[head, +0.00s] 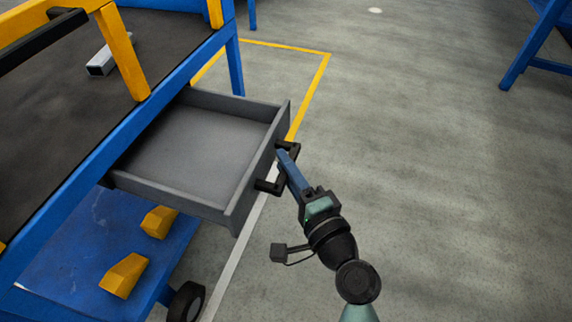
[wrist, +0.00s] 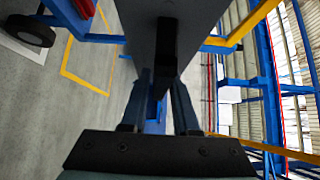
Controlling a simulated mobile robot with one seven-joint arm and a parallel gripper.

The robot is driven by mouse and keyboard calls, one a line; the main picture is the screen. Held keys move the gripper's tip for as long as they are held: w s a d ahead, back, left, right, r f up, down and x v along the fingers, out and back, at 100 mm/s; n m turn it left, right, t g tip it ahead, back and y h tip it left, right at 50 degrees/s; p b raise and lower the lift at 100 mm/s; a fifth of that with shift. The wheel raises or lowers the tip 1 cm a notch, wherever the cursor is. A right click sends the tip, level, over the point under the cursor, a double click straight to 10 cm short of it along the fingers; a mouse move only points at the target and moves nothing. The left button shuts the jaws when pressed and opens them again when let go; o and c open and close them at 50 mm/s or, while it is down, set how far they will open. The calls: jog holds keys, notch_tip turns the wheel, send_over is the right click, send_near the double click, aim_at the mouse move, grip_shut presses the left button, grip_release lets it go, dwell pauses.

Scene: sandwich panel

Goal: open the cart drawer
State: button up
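The blue cart (head: 185,72) stands at the left in the head view. Its grey drawer (head: 200,145) is pulled well out from under the dark top, and its inside is empty. A black bar handle (head: 267,186) sits on the drawer front, and it also shows in the wrist view (wrist: 166,45). My gripper (head: 284,158) reaches the handle from the lower right. In the wrist view its blue fingers (wrist: 160,88) lie on either side of the handle bar and appear closed on it. The fingertips are partly hidden by the handle.
A silver metal piece (head: 100,62) lies on the cart top beside a yellow frame (head: 122,52). Yellow blocks (head: 124,275) rest on the lower blue shelf. A black wheel (head: 187,302) is below. The grey floor (head: 440,160) to the right is clear.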

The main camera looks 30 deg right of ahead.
jog(key=shift+o, duration=1.3)
jog(key=shift+s, duration=0.1)
jog(key=s+a+p, duration=0.1)
jog(key=s, duration=1.1)
jog(key=shift+s+a+p, duration=0.25)
jog(key=shift+s+p, duration=0.1)
jog(key=shift+s, duration=0.05)
